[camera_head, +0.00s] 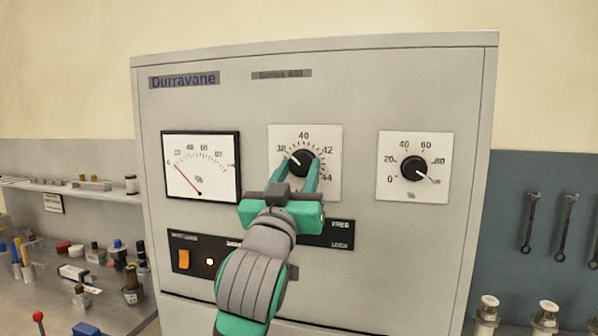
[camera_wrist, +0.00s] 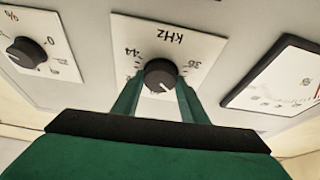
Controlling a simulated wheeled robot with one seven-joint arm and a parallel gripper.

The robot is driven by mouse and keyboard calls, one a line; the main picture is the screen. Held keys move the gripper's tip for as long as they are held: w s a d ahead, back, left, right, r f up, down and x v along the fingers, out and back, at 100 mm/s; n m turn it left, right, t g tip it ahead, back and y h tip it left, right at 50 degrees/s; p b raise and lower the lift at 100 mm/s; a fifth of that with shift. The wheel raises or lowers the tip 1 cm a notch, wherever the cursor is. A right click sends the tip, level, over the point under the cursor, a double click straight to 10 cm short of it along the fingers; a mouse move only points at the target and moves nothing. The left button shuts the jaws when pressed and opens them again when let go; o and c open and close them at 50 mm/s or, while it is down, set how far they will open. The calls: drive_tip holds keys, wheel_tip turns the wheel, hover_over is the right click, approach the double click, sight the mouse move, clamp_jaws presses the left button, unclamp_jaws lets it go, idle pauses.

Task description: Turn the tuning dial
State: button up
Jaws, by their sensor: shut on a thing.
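The tuning dial (camera_head: 302,162) is a black round knob with a white pointer line on a white scale plate (camera_head: 332,134) in the middle of the grey cabinet front. Its scale shows 38, 40, 42 and 44, and the pointer aims up-left, near 38. In the wrist view the dial (camera_wrist: 160,75) shows upside down, with kHz on its plate (camera_wrist: 207,50). My gripper (camera_head: 301,170) reaches it from below, its two green fingers shut on the knob's sides. The lower part of the scale plate is hidden behind my gripper.
A needle gauge (camera_head: 201,166) sits left of the dial, its red needle near the low end. A second black knob (camera_head: 414,168) with a percent scale sits to the right. Below are an orange switch (camera_head: 183,259) and a lit lamp (camera_head: 210,261). A cluttered bench stands left; wrenches hang right.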

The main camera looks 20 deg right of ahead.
drive_tip(key=m+g+h, duration=0.1)
drive_tip(key=m, duration=0.1)
drive_tip(key=m+h, duration=0.1)
drive_tip(key=m, duration=0.2)
drive_tip(key=m+g+h, duration=0.1)
drive_tip(key=m, duration=0.1)
drive_tip(key=shift+w+a+m+g, duration=0.1)
drive_tip(key=shift+a+m+g, duration=0.1)
drive_tip(key=shift+m+g, duration=0.15)
drive_tip(key=m+g, duration=0.1)
drive_tip(key=m, duration=0.2)
drive_tip(key=m+g+h, duration=0.1)
drive_tip(key=m+g, duration=0.1)
drive_tip(key=m, duration=0.2)
drive_tip(key=shift+w+a+r, duration=0.15)
drive_tip(key=m+g, duration=0.2)
drive_tip(key=m, duration=0.3)
drive_tip(key=shift+r+m, duration=0.15)
drive_tip(key=shift+m, duration=0.1)
drive_tip(key=shift+r+m+g+y, duration=0.1)
drive_tip(key=shift+m+g+y, duration=0.25)
drive_tip(key=shift+m, duration=0.65)
drive_tip(key=shift+r+m+g+y, duration=0.1)
drive_tip(key=shift+m+g+y, duration=0.2)
drive_tip(key=shift+m, duration=0.7)
drive_tip(key=o, duration=1)
drive_tip(key=shift+a+f, duration=0.1)
drive_tip(key=shift+o, duration=0.2)
